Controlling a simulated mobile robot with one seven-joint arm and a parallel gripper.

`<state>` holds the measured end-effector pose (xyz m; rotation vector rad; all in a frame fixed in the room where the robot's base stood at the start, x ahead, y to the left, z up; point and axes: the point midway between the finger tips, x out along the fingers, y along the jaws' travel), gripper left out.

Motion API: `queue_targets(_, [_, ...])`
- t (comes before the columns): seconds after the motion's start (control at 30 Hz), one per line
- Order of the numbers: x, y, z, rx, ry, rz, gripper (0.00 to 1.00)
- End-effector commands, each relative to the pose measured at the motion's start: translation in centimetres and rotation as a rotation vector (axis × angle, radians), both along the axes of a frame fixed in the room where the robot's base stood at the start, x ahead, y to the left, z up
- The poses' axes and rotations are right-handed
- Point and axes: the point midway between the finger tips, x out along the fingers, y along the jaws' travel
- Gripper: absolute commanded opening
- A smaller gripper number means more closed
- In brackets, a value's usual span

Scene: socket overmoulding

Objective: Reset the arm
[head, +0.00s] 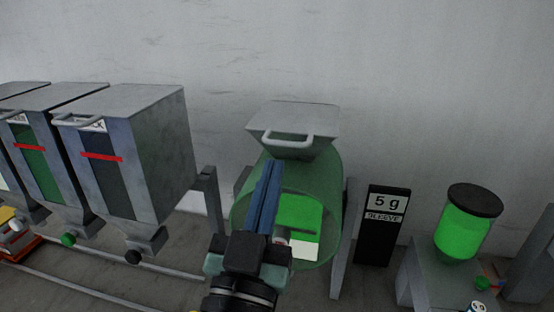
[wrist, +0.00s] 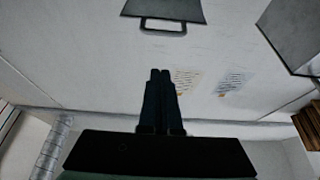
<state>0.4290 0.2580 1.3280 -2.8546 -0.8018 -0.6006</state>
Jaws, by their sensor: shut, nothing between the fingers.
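My gripper (head: 267,183) is in the middle of the head view, pointing up and away. Its two blue fingers lie side by side and are shut with nothing between them. In the wrist view my gripper (wrist: 160,72) also shows as two dark closed fingers against the pale wall. The fingers overlap a translucent green drum-shaped machine (head: 325,185) in the head view. I cannot tell how far they are from it. A grey hopper with a handle (head: 292,125) tops the machine; a hopper with a handle (wrist: 163,10) is also at the top of the wrist view.
Grey bins (head: 150,150) with coloured knobs stand at the left. A black sign (head: 384,240) reading "5 g SLEEVE" stands right of the drum. A green jar with a black lid (head: 460,232) sits on a grey stand farther right. The wall (head: 400,70) above is bare.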

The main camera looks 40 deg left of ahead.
Motion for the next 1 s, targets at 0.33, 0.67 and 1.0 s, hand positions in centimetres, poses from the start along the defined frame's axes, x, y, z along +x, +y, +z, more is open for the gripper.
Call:
queue_targets(0.33, [-1.5, -0.9, -0.8, 0.000, -0.002, 0.000, 0.00])
queue_targets(0.67, [1.1, -4.8, 3.3, 0.034, -0.063, -0.100, 0.00])
queue_targets(1.0, [3.1, -21.1, 18.1, 0.102, -0.308, -0.447, 0.00])
